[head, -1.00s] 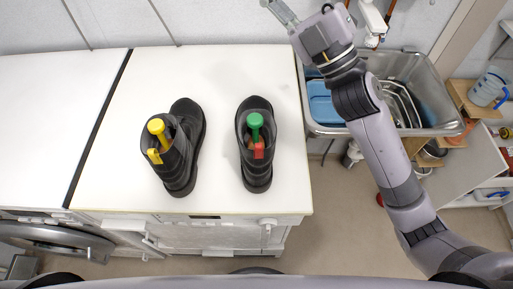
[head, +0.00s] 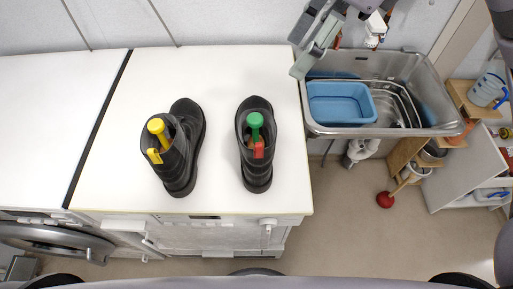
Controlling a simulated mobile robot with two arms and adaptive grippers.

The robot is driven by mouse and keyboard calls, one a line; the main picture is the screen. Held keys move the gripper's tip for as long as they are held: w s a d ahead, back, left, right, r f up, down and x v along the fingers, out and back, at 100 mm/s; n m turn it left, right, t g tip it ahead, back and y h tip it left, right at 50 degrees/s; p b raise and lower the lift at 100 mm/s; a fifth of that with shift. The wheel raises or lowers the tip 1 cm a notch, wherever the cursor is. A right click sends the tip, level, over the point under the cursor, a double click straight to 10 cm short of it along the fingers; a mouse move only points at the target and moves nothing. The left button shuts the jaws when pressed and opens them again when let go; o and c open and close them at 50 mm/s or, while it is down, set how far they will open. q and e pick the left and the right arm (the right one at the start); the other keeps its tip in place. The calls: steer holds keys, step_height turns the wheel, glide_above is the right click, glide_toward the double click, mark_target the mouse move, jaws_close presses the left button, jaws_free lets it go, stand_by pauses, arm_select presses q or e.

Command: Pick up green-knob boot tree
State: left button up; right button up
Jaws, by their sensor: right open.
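The green-knob boot tree (head: 255,121) stands in the right black boot (head: 257,178) on the white countertop, with its round green knob up. A red tag or clip (head: 259,149) shows at that boot's opening. A yellow-knob boot tree (head: 156,127) stands in the left black boot (head: 186,150), with a yellow tag beside it. My right gripper (head: 299,55) is at the top, near the counter's back right corner and the basin. It is open and empty, up and to the right of the green knob and apart from it. My left gripper is not in view.
A metal basin (head: 432,95) with a blue tub (head: 342,104) in it stands right of the counter (head: 225,75). A red plunger (head: 384,200) is on the floor. The counter around the boots is clear.

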steer(key=p, duration=0.3)
glide_above(257, 117)
steer(key=d, duration=0.2)
step_height(257, 117, down, 11)
steer(key=p+x, duration=0.1)
steer(key=x, duration=0.1)
steer(key=p+x, duration=0.1)
steer(key=x, duration=0.1)
steer(key=shift+s+d+f, duration=0.15)
steer(key=shift+s+f, duration=0.05)
steer(key=shift+s, duration=0.05)
steer(key=shift+a+f, duration=0.2)
steer(key=shift+f, duration=0.25)
jaws_close()
steer(key=shift+r, duration=0.1)
